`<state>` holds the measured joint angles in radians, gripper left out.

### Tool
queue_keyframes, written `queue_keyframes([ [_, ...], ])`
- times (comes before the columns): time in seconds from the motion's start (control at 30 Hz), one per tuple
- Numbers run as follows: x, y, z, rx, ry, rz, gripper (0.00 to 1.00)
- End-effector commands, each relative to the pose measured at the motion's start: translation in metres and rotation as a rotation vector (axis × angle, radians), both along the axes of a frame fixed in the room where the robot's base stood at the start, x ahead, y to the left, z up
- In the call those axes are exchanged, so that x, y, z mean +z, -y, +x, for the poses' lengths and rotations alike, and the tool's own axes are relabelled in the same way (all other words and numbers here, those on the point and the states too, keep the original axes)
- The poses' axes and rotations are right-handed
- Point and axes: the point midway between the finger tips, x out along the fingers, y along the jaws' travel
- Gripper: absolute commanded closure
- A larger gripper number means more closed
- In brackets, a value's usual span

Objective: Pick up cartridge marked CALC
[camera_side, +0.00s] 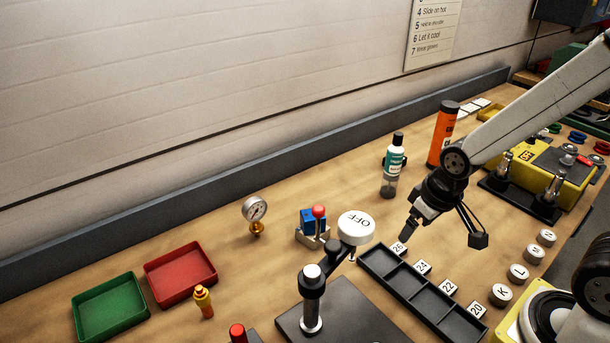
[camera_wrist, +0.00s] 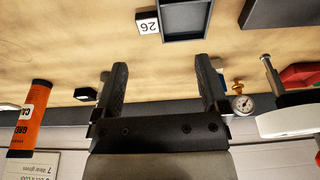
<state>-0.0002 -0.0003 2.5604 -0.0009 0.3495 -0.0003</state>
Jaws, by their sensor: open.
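The orange cartridge (camera_side: 440,140) with a black cap stands upright toward the back of the bench, behind my arm in the side view. In the wrist view the orange cartridge (camera_wrist: 36,105) is at the left edge, with a white label. Its lettering begins with "CA" and "GRE"; the rest of the marking is hidden. My gripper (camera_side: 445,230) is open and empty above the bench, near the tags by the black tray, apart from the cartridge. In the wrist view my gripper (camera_wrist: 161,68) has nothing between its fingers.
A white-and-green bottle (camera_side: 393,165) stands left of the cartridge.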

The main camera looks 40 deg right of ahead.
Motion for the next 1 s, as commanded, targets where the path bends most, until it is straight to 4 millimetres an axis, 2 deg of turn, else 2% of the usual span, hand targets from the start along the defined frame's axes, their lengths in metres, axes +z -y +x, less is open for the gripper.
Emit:
queue_keyframes([
  [0.37, 0.0, 0.0, 0.0, -0.001, -0.001, 0.0, 0.06],
  [0.43, 0.0, 0.0, 0.0, -0.001, -0.001, 0.0, 0.0],
  [0.73, 0.0, 0.002, 0.002, -0.007, 0.007, -0.002, 0.0],
  [0.87, 0.002, 0.012, 0.013, -0.028, 0.04, -0.012, 0.0],
  [1.0, 0.007, 0.037, 0.037, -0.081, 0.121, -0.035, 0.0],
])
